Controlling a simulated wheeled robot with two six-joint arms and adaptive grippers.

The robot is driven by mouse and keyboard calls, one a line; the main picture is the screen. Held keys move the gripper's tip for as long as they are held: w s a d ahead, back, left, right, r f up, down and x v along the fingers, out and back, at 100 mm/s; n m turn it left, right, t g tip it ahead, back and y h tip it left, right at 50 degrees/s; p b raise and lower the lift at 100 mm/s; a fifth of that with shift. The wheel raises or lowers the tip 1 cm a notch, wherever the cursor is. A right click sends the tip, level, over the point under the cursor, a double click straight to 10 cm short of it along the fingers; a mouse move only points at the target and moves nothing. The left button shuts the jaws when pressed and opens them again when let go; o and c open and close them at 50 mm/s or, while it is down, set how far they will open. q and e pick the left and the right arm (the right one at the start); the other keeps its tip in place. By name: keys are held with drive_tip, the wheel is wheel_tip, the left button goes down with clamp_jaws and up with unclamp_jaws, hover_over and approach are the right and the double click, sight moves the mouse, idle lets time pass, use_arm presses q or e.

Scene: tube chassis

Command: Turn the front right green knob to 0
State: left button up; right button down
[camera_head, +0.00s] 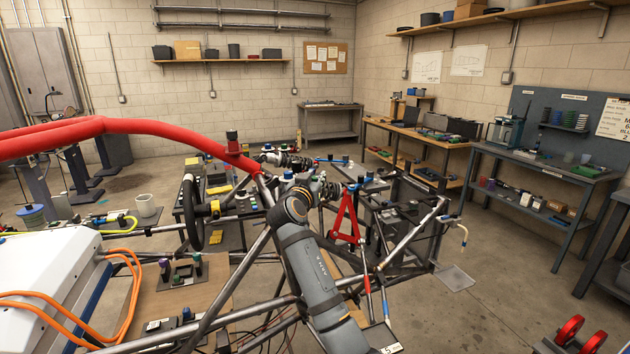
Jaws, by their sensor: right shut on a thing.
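My right arm reaches up from the bottom middle to the chassis front. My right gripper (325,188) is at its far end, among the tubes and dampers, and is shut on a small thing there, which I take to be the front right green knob. The knob is too small and covered to make out, and its setting cannot be read. A spring damper (286,160) lies just beyond, to the left. A red triangular arm (345,218) hangs to the right of my gripper. My left gripper is not in view.
A thick red padded tube (110,127) crosses at the left. A steering wheel (192,212) stands left of my right arm. A panel (181,282) with a green-topped knob (198,258) is nearer. Chassis tubes crowd my arm. The floor at right is mostly clear.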

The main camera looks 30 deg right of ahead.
drive_tip(key=c, duration=1.1)
unclamp_jaws()
drive_tip(key=shift+c, duration=0.2)
drive_tip(key=shift+s+a+f, duration=0.1)
drive_tip(key=shift+a, duration=0.05)
drive_tip(key=v, duration=1.1)
drive_tip(key=shift+s+a, duration=0.2)
drive_tip(key=shift+s, duration=0.05)
